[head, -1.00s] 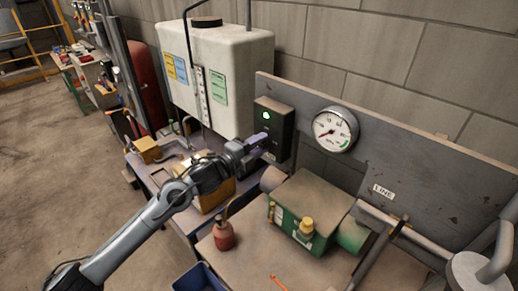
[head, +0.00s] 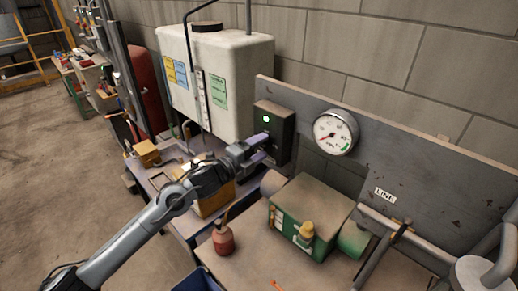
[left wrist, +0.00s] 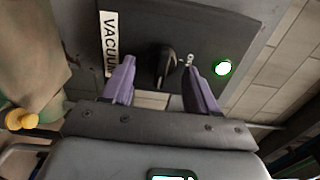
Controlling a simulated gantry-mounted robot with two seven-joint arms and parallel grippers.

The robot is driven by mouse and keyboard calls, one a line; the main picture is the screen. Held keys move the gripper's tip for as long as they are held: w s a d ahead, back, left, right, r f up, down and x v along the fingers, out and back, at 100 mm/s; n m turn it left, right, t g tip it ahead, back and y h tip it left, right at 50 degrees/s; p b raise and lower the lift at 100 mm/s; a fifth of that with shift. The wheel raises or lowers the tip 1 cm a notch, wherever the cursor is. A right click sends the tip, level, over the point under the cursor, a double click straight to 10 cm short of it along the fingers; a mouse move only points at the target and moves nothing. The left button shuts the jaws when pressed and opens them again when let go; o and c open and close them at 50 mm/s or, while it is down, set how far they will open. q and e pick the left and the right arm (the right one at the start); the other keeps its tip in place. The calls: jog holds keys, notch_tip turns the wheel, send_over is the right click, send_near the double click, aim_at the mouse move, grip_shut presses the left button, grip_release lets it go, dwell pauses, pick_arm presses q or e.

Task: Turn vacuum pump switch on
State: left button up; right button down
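The vacuum switch box (head: 275,131) is a dark box on the grey panel, with a lit green lamp (head: 266,118). In the left wrist view its face carries a label (left wrist: 109,42) reading "VACUU", partly cut off, a black rotary knob (left wrist: 161,64) and the lit green lamp (left wrist: 222,68). My left gripper (head: 264,147) has its purple fingers pointing at the lower part of the box. In the left wrist view, the open fingers of this gripper (left wrist: 158,62) lie either side of the knob, with visible gaps. Contact cannot be told. My right gripper is not in view.
A pressure gauge (head: 335,132) is right of the box. A green pump (head: 304,214) and a red oil can (head: 222,239) stand on the bench. A white tank (head: 232,75) is behind my left arm. A pipe runs along the right.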

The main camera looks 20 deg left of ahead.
pick_arm(q)
jog(key=shift+s, duration=0.1)
jog(key=b+v, duration=0.1)
jog(key=v, duration=0.9)
jog(key=shift+s+a, duration=0.2)
jog(key=shift+s, duration=0.05)
